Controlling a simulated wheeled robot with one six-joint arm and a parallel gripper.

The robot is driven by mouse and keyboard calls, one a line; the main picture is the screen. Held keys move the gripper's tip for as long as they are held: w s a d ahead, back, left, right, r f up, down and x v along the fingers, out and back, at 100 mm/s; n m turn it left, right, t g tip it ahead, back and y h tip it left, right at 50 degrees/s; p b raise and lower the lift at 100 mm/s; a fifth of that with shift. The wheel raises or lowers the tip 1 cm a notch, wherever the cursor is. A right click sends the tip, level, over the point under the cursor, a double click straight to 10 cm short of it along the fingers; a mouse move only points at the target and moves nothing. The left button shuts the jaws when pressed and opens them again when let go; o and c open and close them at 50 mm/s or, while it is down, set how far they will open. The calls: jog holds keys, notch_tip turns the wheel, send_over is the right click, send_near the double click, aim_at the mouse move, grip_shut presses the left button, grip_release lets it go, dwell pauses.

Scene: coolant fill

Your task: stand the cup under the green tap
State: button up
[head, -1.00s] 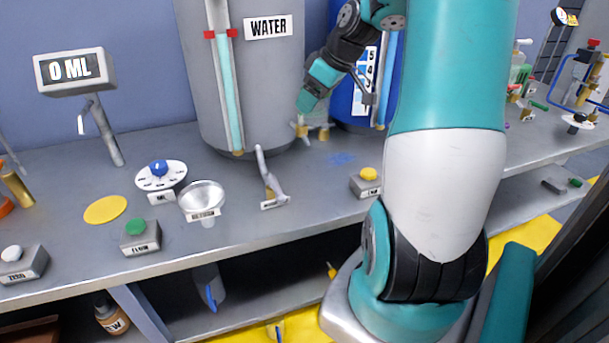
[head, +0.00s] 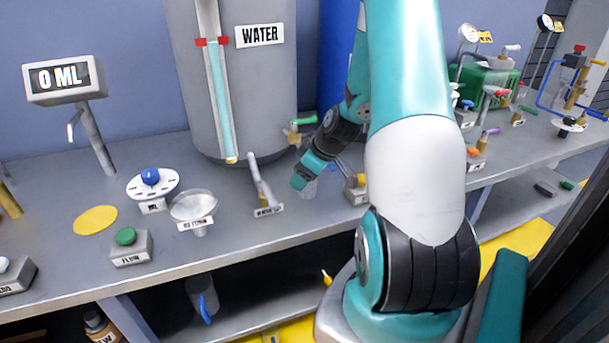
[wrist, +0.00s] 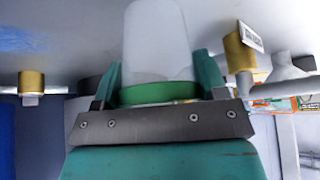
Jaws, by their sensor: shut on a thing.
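The green tap (head: 302,122) sticks out from the lower right side of the grey water tank, with a brass body below its green handle. My gripper (head: 303,178) is low over the bench, below and close to the tap in the picture. It is shut on a translucent cup (head: 309,189), which is mostly hidden behind the fingers in the head view. In the wrist view the cup (wrist: 158,45) sits between the two fingers (wrist: 158,82), with a green band by the gripper. Whether the cup touches the bench, or is directly under the tap, I cannot tell.
The grey water tank (head: 190,80) stands behind. A grey lever (head: 264,185) is just left of my gripper, and a grey box with a yellow button (head: 357,188) is to its right. A funnel (head: 194,206) and green flow button (head: 126,237) are further left.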

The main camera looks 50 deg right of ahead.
jog(key=shift+f, duration=0.25)
jog(key=o, duration=0.9)
jog(key=shift+r, duration=0.1)
jog(key=shift+r, duration=0.1)
